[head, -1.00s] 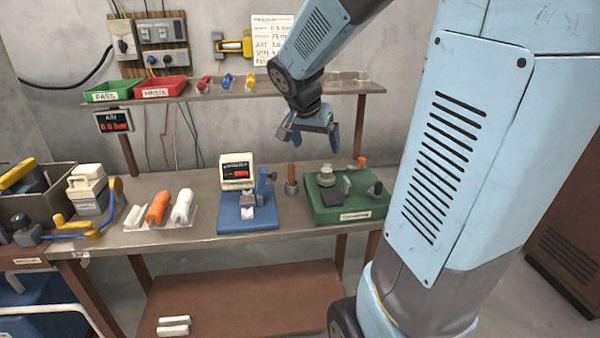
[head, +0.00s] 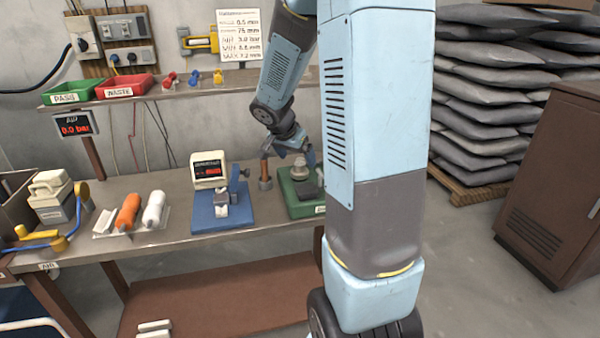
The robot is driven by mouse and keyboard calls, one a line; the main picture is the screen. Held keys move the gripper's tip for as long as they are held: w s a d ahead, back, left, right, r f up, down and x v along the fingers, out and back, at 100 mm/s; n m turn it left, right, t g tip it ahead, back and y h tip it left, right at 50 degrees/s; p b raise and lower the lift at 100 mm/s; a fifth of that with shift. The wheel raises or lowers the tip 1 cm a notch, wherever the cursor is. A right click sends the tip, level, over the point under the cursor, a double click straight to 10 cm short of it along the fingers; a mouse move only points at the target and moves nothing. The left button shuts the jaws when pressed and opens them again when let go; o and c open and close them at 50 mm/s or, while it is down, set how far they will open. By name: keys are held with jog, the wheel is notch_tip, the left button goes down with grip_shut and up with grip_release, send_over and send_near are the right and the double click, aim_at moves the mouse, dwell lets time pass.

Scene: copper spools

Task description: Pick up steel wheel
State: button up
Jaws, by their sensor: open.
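No thing here is marked as the steel wheel. A small round grey metal piece (head: 299,170) on the green board (head: 299,206) may be it, but it is too small to be sure. My gripper (head: 289,151) is open and points down just above this grey piece, with a finger to each side. I cannot tell if it touches. My arm hides the right part of the green board.
An upright tool with an orange-brown handle (head: 265,172) stands just left of my gripper. The blue fixture (head: 222,207) and white display box (head: 209,170) are farther left. A shelf (head: 200,91) with red (head: 125,87) and green trays (head: 76,93) runs above the bench.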

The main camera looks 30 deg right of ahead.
aim_at(299, 164)
jog(key=shift+x, duration=2.85)
jog(key=shift+w+a, duration=0.1)
jog(key=shift+a, duration=0.05)
jog(key=c, duration=1.2)
